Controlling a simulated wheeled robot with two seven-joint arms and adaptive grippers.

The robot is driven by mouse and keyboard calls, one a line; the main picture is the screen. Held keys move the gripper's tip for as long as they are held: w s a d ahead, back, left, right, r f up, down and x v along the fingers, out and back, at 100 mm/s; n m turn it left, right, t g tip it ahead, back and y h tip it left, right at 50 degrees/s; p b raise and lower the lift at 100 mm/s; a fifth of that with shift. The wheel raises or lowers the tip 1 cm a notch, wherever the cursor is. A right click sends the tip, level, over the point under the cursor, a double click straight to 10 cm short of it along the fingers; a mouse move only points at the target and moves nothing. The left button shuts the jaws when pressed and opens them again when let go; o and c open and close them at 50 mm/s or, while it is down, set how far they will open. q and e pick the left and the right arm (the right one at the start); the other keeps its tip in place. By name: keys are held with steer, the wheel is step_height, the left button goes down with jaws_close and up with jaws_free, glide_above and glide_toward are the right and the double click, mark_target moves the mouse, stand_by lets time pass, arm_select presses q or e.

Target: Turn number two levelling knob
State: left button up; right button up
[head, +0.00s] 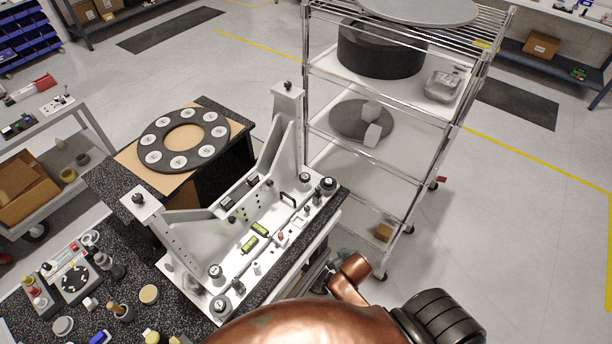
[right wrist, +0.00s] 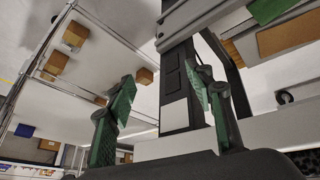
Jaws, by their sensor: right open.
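The white mirror fixture (head: 262,215) stands on a speckled dark table, with two tall end posts. Round dark-topped knobs sit on its base: a far-right pair, one knob (head: 328,184) beside another (head: 306,187), and a near-left pair, an upper knob (head: 215,270) and a lower knob (head: 221,305). I cannot read which is number two. My right gripper (right wrist: 163,85) is open and empty in the right wrist view, its green-padded fingers wide apart, with no knob visible between them. In the head view its fingers are not clearly visible. My left gripper is not in view.
A dark ring with white discs (head: 185,139) lies behind the fixture. A wire shelf rack (head: 395,95) stands close at the right. Small parts, including a cork-coloured disc (head: 149,294), crowd the table's front left. Open floor lies at the right.

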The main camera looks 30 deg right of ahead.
mark_target(305, 177)
steer(key=w+r+m+t+p, duration=0.15)
steer(key=w+r, duration=0.25)
steer(key=r, duration=0.9)
steer(key=w+a+r+t+h, duration=0.1)
steer(key=w+r+t, duration=0.5)
steer(key=w+r, duration=0.65)
steer(key=shift+m, duration=0.45)
steer(key=x, duration=0.9)
steer(key=shift+s+a+f+p, duration=0.1)
steer(key=shift+a+f+p, duration=0.2)
steer(key=shift+a, duration=0.1)
steer(key=shift+w+d+f+h, duration=0.15)
steer(key=shift+w+f+h, duration=0.15)
steer(key=shift+w, duration=0.15)
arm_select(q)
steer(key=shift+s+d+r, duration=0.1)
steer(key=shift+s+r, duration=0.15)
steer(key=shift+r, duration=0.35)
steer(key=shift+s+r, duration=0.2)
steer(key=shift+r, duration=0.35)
arm_select(e)
steer(key=shift+c, duration=0.7)
steer(key=c, duration=1)
